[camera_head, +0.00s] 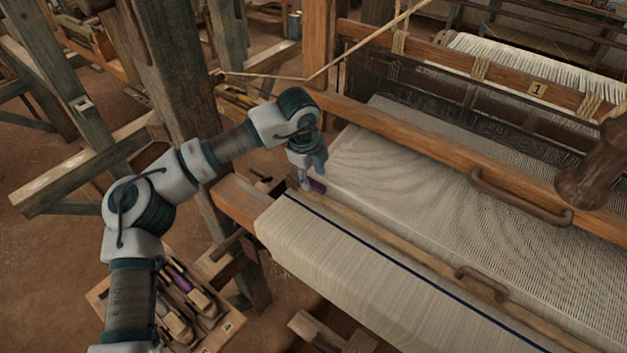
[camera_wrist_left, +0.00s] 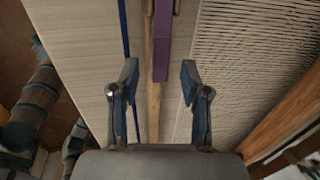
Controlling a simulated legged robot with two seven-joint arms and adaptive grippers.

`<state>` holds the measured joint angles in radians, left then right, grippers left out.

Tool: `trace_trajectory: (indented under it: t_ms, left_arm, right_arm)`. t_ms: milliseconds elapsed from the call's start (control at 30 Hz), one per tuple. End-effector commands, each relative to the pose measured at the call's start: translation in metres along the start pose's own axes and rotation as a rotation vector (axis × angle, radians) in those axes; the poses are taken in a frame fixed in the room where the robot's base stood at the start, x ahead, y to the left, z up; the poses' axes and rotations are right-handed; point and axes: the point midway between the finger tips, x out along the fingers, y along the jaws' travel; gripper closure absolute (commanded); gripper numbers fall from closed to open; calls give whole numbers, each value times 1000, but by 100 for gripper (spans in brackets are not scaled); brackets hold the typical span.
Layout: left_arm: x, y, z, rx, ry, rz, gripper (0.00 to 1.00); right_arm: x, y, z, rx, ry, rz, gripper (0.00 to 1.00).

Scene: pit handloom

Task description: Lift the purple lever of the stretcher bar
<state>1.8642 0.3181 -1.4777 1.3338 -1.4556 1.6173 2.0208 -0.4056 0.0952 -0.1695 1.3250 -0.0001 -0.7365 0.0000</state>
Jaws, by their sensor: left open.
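The purple lever (camera_head: 318,186) lies at the left end of the wooden stretcher bar (camera_head: 400,237), which runs across the pale cloth. In the left wrist view the lever (camera_wrist_left: 161,45) points down the picture along the bar (camera_wrist_left: 153,108). My left gripper (camera_head: 304,178) is over that end of the bar and partly hides the lever. In the left wrist view the gripper's fingers (camera_wrist_left: 159,78) are apart, one on each side of the lever's near end, with gaps on both sides. I cannot tell how high above the lever they are. My right gripper is out of view.
The rolled cloth beam (camera_head: 370,270) with a dark blue stripe lies in front of the bar. A curved wooden handle (camera_head: 520,200) is on the beam behind, and another handle (camera_head: 482,283) is on the bar. A wooden post (camera_head: 172,90) stands behind my left arm. A tray of shuttles (camera_head: 207,308) sits lower left.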

Motion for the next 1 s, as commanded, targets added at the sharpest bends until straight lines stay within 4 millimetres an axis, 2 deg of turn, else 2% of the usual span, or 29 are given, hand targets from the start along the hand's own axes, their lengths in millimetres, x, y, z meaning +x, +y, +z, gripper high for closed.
trace_trajectory:
  t_ms: [100, 200, 533, 567, 700, 733, 1000]
  left_arm:
    - [17, 0, 0, 1, 0, 1, 54]
    - [24, 0, 0, 1, -1, 0, 54]
    - [28, 0, 0, 1, 0, -1, 54]
    - [28, 0, 0, 1, 0, -1, 59]
    - [28, 0, 0, 1, 0, -1, 94]
    - [28, 0, 0, 1, 0, -1, 100]
    - [28, 0, 0, 0, 2, 0, 100]
  right_arm:
    - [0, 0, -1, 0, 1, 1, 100]
    - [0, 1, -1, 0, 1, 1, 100]
    - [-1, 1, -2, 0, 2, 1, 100]
    - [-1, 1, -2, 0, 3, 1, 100]
    - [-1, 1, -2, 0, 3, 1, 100]
    - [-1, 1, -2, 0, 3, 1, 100]
    - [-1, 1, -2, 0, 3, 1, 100]
